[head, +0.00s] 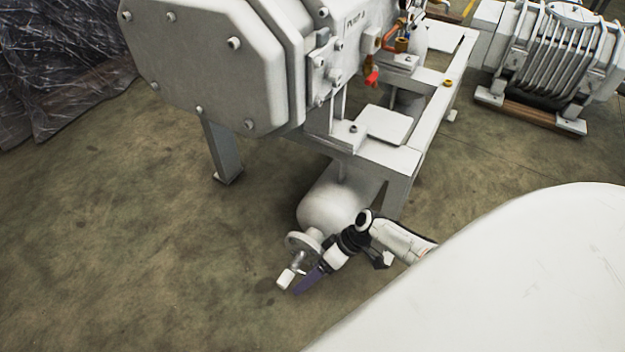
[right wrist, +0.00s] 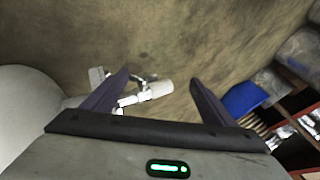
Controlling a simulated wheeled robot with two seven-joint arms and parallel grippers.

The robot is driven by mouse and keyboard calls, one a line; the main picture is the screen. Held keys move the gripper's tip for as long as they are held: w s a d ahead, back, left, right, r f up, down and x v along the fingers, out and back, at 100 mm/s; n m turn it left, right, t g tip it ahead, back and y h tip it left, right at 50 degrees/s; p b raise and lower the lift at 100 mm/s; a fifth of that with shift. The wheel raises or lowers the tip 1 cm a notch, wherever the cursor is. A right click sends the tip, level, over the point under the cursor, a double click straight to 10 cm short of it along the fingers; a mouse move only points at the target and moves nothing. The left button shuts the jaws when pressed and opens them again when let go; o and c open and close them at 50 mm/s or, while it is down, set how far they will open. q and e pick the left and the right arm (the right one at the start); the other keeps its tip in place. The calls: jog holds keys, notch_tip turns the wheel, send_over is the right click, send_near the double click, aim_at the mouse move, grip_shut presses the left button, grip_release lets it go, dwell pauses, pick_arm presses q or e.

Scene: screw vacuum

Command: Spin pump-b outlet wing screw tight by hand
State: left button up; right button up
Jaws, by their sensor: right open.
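The white outlet fitting (head: 305,241) with its round flange sticks out from a white rounded vessel (head: 330,205) low under the pump frame. A pale wing-screw piece (head: 285,278) shows at its outer end, beside my right gripper's purple finger. My right gripper (head: 300,286) is low by the fitting. In the right wrist view its two fingers stand apart, and the gripper (right wrist: 160,78) is open. A white cylindrical piece with a metal part, seemingly the wing screw (right wrist: 152,91), shows between the fingers, nearer the left one. I cannot tell whether they touch. My left gripper is out of view.
The large white pump (head: 210,60) stands on a white frame (head: 410,160) above the fitting. A red-tipped valve (head: 371,78) sits on its side. Another ribbed unit (head: 560,50) stands at the back right.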

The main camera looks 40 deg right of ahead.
jog(key=o, duration=0.5)
jog(key=d+r, duration=0.2)
jog(key=d+r+p, duration=0.1)
jog(key=d+r, duration=0.2)
jog(key=shift+d, duration=0.35)
jog(key=shift+o, duration=0.2)
jog(key=shift+s+d+r+p, duration=0.1)
jog(key=shift+d+r+p, duration=0.2)
jog(key=shift+r+p, duration=0.1)
jog(key=shift+v, duration=0.75)
jog(key=c, duration=0.7)
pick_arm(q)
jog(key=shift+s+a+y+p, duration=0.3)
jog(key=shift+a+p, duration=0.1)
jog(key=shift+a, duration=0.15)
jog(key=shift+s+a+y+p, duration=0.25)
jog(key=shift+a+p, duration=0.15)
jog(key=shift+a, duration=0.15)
pick_arm(e)
jog(key=shift+o, duration=0.2)
jog(key=shift+s+d+r, duration=0.2)
jog(key=shift+s+r, duration=0.3)
jog(key=shift+r, duration=0.15)
